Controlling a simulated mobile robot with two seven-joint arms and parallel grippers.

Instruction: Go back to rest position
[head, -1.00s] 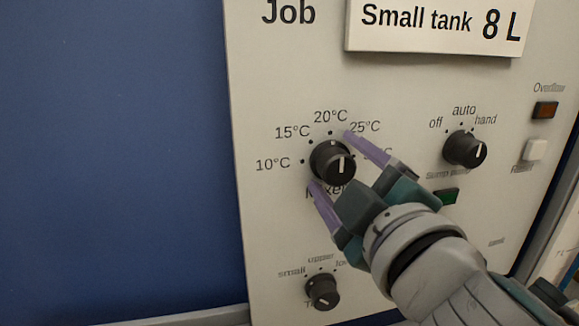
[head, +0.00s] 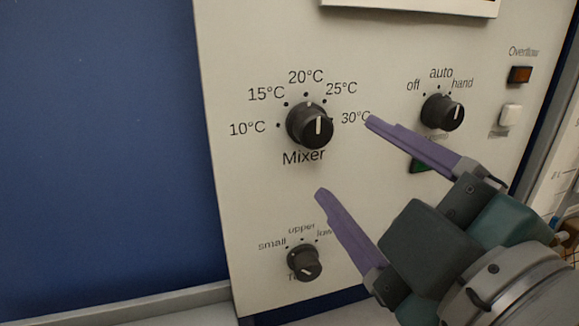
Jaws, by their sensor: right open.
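My right gripper (head: 345,157) is open and empty in the head view, with its two purple fingers spread wide. It stands in front of the panel, to the lower right of the black Mixer knob (head: 309,125), and is apart from it. The Mixer knob has labels from 10°C to 30°C around it, and the white line on its face is near upright. My left gripper is not in view.
The pale control panel (head: 230,180) also carries an off/auto/hand knob (head: 442,112), a small/upper/low knob (head: 304,263), an orange Overflow lamp (head: 520,75) and a white button (head: 511,115). A green element (head: 418,166) is partly hidden by a finger. A blue surface (head: 90,150) fills the left.

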